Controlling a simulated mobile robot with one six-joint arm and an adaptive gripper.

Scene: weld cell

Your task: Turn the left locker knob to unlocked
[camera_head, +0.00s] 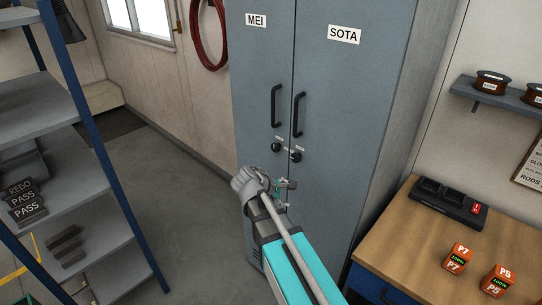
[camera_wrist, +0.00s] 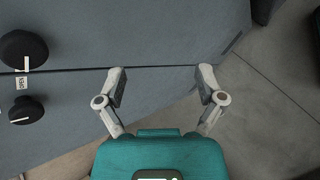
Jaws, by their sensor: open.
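Two grey locker doors stand side by side, MEI (camera_head: 256,75) on the left and SOTA (camera_head: 344,90) on the right. The left locker knob (camera_head: 277,147) is round and black, below the MEI handle. The right knob (camera_head: 296,156) sits close beside it. In the wrist view, turned sideways, the left knob (camera_wrist: 27,108) is lower and the right knob (camera_wrist: 22,47) upper, both at the left edge. Each has a pale mark; the lower one's lies nearly across the picture. My gripper (camera_head: 287,194) is open and empty, below the knobs; its fingers (camera_wrist: 161,80) are apart from them.
Black handles (camera_head: 276,106) stick out above the knobs. A wooden bench (camera_head: 400,235) with a charger (camera_head: 449,203) and orange batteries (camera_head: 458,257) stands at right. A shelf rack (camera_head: 75,210) stands at left, with free floor (camera_head: 190,200) between it and the lockers.

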